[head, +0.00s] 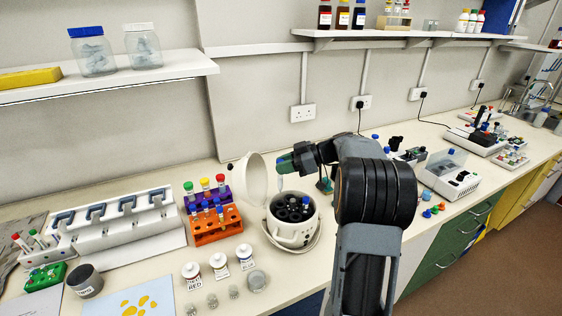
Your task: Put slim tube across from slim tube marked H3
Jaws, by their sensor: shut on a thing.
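My gripper (284,164) is shut on a slim tube (281,183), pale and hanging roughly upright. It holds the tube above the back left part of a small white centrifuge (288,237). The centrifuge's round lid (252,178) stands open on its left. Its dark rotor (292,209) shows several holes. The tube's lower end seems above the rotor, but I cannot tell how far. Which hole holds the slim tube marked H3 cannot be made out, and no marking is readable.
An orange rack (218,237) and a purple rack with capped tubes stand close left of the centrifuge. White and red bottles (219,266) stand in front left. A pipette stand (125,240) is farther left. My arm covers the bench right of the centrifuge. A shelf (400,34) hangs above.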

